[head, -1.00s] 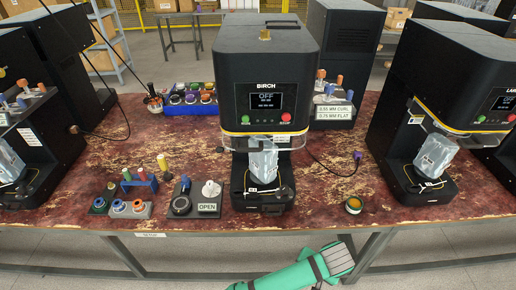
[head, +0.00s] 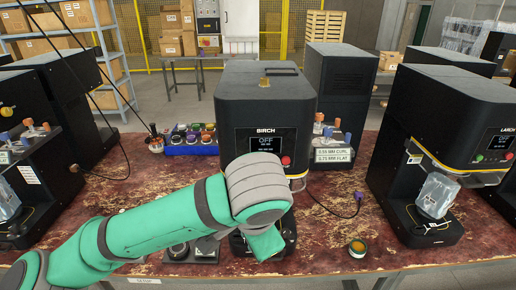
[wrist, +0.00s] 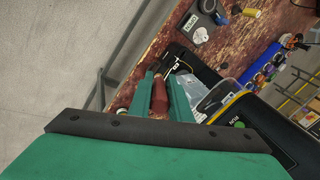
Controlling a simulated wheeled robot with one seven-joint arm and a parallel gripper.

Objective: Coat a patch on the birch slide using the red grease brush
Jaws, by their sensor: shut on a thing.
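The birch machine (head: 265,105) stands at the middle of the bench with its screen reading OFF. My arm covers its lower front in the head view, so I cannot make out its slide there. Its dark body also shows at the right of the wrist view (wrist: 272,125), with a clear bag (wrist: 214,97) at its front. My gripper (wrist: 163,88) has its two green fingers shut on the red handle of the grease brush (wrist: 159,97). The brush's tip is hidden. The fingers point toward the machine's lower front; contact cannot be told.
A small pot with amber contents (head: 357,248) sits near the bench's front edge, right of the machine. The larch machine (head: 450,130) stands farther right. A blue caddy of jars (head: 192,148) is behind my arm.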

